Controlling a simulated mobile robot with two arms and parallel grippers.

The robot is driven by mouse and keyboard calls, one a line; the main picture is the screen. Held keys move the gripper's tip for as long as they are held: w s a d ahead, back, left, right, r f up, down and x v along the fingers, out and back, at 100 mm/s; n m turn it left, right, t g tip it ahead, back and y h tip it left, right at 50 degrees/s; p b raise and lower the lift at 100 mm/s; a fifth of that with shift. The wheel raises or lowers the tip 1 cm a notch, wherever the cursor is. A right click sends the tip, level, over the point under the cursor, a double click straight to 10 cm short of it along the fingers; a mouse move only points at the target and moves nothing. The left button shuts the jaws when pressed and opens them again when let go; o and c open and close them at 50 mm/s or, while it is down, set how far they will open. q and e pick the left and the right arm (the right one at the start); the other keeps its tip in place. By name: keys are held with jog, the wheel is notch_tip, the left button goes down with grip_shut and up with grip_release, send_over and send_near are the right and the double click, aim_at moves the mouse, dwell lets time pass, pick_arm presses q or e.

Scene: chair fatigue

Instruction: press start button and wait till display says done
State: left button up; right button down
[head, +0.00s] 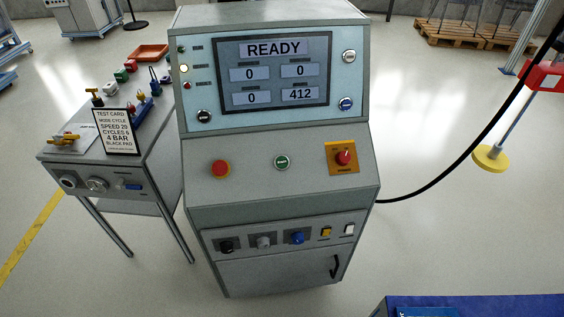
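The control console (250,178) stands upright in the middle of the head view. Its display (274,72) reads READY, with 0, 0, 0 and 412 in the fields below. A green round button (282,162) with a small label, too small to read for sure, sits in the middle of the sloped panel. A red mushroom button (221,168) is to its left. A red knob on a yellow plate (343,170) is to its right. Neither of my grippers shows in the view.
A side table (165,150) at the left holds a test card (117,131) and several small coloured fittings. A black cable (440,188) curves from the console's right side. A blue-topped surface (500,304) is at the lower right. Wooden pallets (470,37) lie at the back right.

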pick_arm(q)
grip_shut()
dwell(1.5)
